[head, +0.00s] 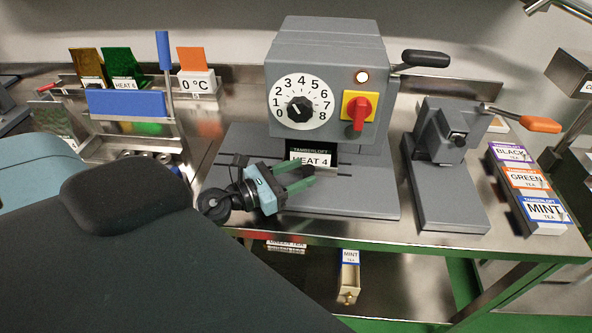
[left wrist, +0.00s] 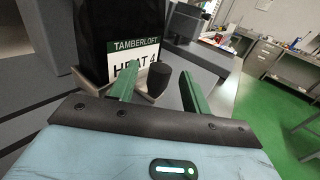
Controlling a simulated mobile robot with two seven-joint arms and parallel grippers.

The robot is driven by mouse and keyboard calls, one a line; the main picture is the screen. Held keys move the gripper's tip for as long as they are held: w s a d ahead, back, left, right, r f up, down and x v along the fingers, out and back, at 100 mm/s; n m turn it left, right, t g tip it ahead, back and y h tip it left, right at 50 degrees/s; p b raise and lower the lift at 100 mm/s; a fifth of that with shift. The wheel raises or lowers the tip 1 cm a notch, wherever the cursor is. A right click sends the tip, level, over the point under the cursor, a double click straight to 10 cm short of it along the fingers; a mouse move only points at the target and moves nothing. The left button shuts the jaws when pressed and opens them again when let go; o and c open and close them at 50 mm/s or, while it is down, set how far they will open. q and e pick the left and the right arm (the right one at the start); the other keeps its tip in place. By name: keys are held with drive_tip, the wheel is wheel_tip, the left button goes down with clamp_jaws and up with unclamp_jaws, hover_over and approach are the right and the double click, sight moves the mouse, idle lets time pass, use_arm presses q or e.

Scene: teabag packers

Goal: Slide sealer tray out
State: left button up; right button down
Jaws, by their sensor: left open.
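The grey sealer (head: 325,50) stands mid-table with a numbered dial, a lit lamp and a red switch. A black pouch labelled HEAT 4 (head: 312,148) stands upright at its mouth; it also shows in the left wrist view (left wrist: 130,22). A dark rounded knob (left wrist: 158,78) shows in front of the pouch, between my left gripper's fingers. The sealer tray under the pouch is mostly hidden. My left gripper (head: 299,178) is open just in front of the pouch, its green fingers apart on either side of the knob; I cannot tell whether they touch it. My right gripper is not in view.
A second grey device (head: 440,135) with an orange-handled lever stands to the right, beside tea boxes (head: 527,180). A blue-handled rack (head: 128,103) and coloured cards stand at the left. A MINT box (head: 349,278) is below the table's front edge.

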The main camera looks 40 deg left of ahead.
use_arm(q)
drive_tip(key=shift+w+d, duration=0.2)
drive_tip(key=shift+w, duration=0.15)
drive_tip(key=shift+c, duration=0.2)
clamp_jaws()
drive_tip(key=shift+a+f, duration=0.1)
